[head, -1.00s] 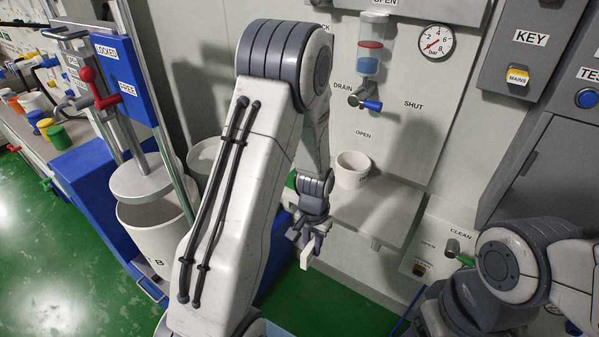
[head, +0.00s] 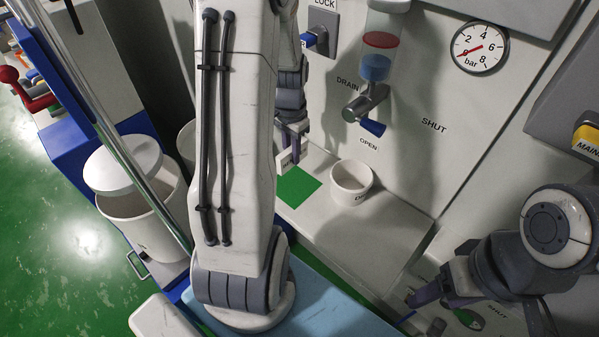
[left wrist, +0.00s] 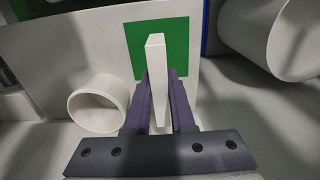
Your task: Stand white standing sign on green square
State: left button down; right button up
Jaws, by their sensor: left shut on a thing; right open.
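The white standing sign (head: 284,160) is held in my left gripper (head: 291,142), seen partly behind my left arm in the head view. In the left wrist view the sign (left wrist: 157,62) stands out as a narrow white slab between the two fingers of the gripper (left wrist: 160,80). The green square (head: 299,187) lies on the pale shelf, just below the sign. In the left wrist view the sign overlaps the green square (left wrist: 176,32). I cannot tell whether the sign touches it. My right gripper (head: 436,288) is open and empty at the lower right.
A white cup (head: 350,184) stands on the shelf (head: 352,226) right of the green square, under the drain tap (head: 364,106) with its blue handle. A white bucket (head: 140,222) stands to the left. A gauge (head: 480,47) is on the wall. The shelf's front part is clear.

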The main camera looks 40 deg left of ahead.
pick_arm(q)
notch_tip(320, 180, down, 5)
jog(key=shift+w+d+f, duration=0.1)
jog(key=shift+d, duration=0.05)
jog(key=shift+f, duration=1.7)
jog(key=c, duration=0.8)
grip_release()
jog(key=shift+f, duration=0.15)
jog(key=shift+o, duration=0.2)
notch_tip(320, 180, up, 12)
jog(key=shift+r, duration=0.2)
